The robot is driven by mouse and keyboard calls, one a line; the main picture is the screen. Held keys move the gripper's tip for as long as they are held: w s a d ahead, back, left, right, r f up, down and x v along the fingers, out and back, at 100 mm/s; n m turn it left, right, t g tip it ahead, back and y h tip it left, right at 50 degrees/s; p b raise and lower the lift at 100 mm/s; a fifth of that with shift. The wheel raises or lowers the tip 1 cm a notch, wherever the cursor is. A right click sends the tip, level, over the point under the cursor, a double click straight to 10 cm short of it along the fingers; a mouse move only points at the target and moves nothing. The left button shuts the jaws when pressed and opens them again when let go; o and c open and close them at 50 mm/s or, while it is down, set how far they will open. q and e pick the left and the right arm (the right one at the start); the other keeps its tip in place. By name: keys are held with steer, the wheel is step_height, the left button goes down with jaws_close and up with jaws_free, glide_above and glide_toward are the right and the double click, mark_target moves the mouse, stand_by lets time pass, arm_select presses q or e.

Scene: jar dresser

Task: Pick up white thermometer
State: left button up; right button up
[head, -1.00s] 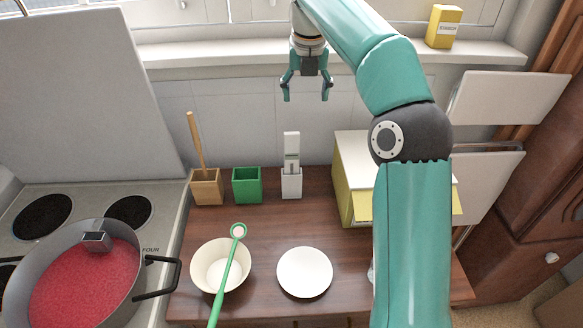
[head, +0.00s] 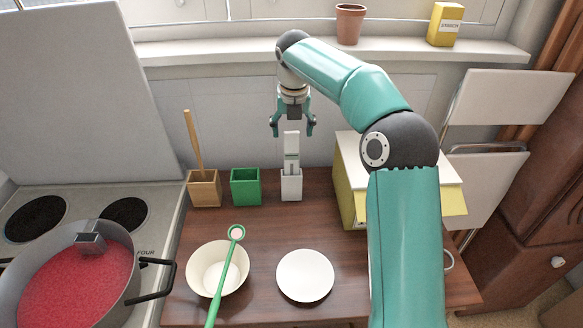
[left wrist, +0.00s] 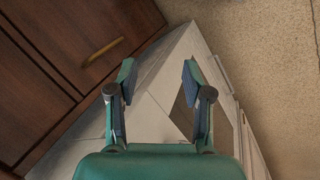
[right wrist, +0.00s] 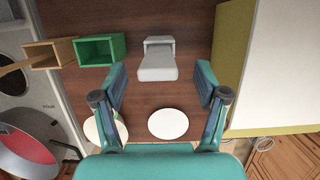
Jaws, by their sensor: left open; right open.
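The white thermometer (head: 291,146) stands upright in a small white holder (head: 291,187) at the back of the wooden counter. In the right wrist view the thermometer (right wrist: 157,66) shows from above, between and beyond my fingers. My right gripper (head: 292,131) is open, with its fingertips around the height of the thermometer's top; nothing is held. In the right wrist view the gripper (right wrist: 161,80) is also open and empty. My left gripper (left wrist: 158,75) is open and empty, seen only in its wrist view over cabinet fronts and the floor.
A green box (head: 245,187) and a wooden box (head: 204,189) with a wooden handle stand left of the holder. A yellow and white box (head: 350,170) stands right. A bowl (head: 205,283) with a green utensil and a white plate (head: 305,276) lie in front. A pot (head: 75,285) sits on the stove.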

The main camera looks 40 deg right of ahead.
mark_target(291, 140)
steer(key=x, duration=0.4)
steer(key=shift+a+f, duration=0.15)
steer(key=shift+f, duration=0.2)
jaws_close()
steer(key=shift+w+r, duration=0.1)
steer(key=shift+r, duration=0.1)
